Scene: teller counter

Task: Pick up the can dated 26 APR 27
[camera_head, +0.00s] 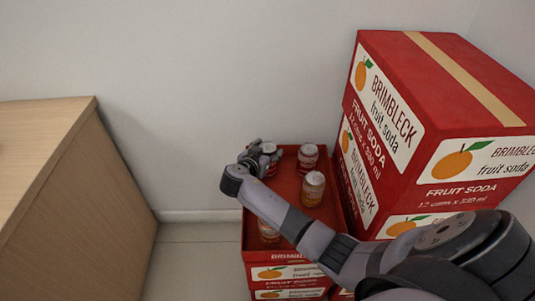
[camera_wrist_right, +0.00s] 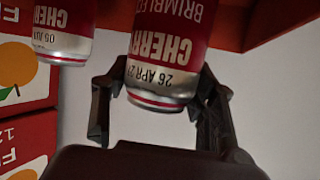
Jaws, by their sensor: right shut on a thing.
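My right gripper (camera_head: 262,157) is at the far left corner of an open red tray. It is shut on a red and silver cherry can (camera_wrist_right: 165,60), whose top also shows in the head view (camera_head: 268,148). In the right wrist view the print on this can is upside down and reads "26 APR 2", with the last digit cut off at the can's edge. The two fingers (camera_wrist_right: 160,92) are on either side of it. I cannot tell whether the can touches the tray floor. My left gripper is not in view.
The red tray (camera_head: 287,172) also holds a red can (camera_head: 307,156), an orange-yellow can (camera_head: 313,189) and one (camera_head: 268,233) partly behind my arm. Red soda cartons (camera_head: 395,130) stand right; a wooden cabinet (camera_head: 90,210) stands left.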

